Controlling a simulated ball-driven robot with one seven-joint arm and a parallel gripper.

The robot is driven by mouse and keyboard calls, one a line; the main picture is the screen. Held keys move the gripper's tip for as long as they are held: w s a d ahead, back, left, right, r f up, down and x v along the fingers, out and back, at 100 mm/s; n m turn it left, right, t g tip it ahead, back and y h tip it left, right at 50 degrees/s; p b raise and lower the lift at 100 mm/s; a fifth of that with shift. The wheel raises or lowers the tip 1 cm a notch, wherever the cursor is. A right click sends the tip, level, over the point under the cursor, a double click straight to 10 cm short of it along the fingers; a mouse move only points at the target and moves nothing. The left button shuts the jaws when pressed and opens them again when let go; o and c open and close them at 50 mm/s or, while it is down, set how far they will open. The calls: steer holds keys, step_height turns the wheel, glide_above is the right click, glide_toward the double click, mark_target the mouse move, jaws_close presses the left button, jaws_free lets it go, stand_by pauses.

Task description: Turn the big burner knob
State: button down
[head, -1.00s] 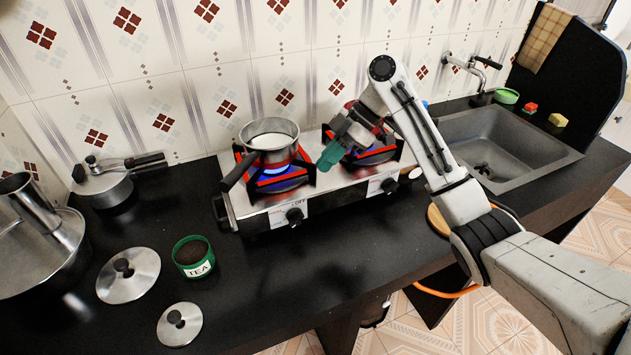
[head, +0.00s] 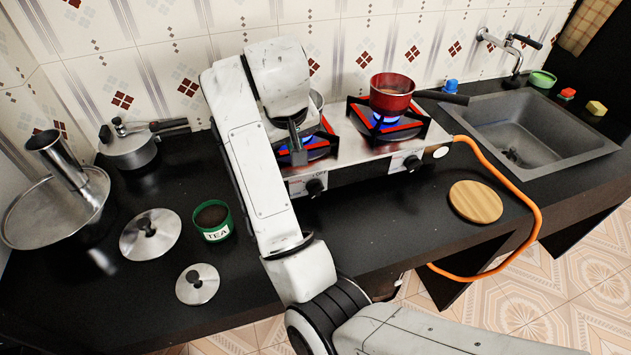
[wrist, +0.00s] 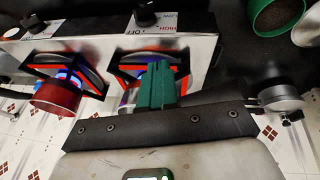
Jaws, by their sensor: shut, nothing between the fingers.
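The stove's left knob (head: 316,187) is black, on the front panel below the left burner (head: 318,147); it shows at the top of the wrist view (wrist: 147,14) beside a HIGH/OFF label. The right knob (head: 412,163) sits below the right burner and also shows in the wrist view (wrist: 38,27). I cannot tell which is the big burner's. Blue flame shows at both burners. My gripper's green fingers (wrist: 158,88) are shut and empty, in front of the left burner in the wrist view and apart from the knobs.
A red pot (head: 392,92) sits on the right burner. A silver pan's rim (head: 316,104) shows behind my arm. A TEA tin (head: 213,220), lids (head: 150,235) and a pressure cooker (head: 130,148) stand left. A wooden disc (head: 475,201) and orange hose (head: 537,215) lie right.

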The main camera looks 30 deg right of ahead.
steer(key=s+a+m, duration=0.1)
steer(key=s, duration=0.1)
steer(key=h, duration=0.1)
glide_above(318, 188)
steer(key=a, duration=0.2)
step_height(318, 188, down, 11)
steer(key=shift+s+d+f+m+g+b, duration=0.15)
steer(key=shift+s+d+f+b, duration=0.05)
steer(key=shift+f, duration=0.25)
steer(key=shift+s+d+f+m+g+b, duration=0.15)
steer(key=shift+s+d+f, duration=0.05)
steer(key=shift+f, duration=0.2)
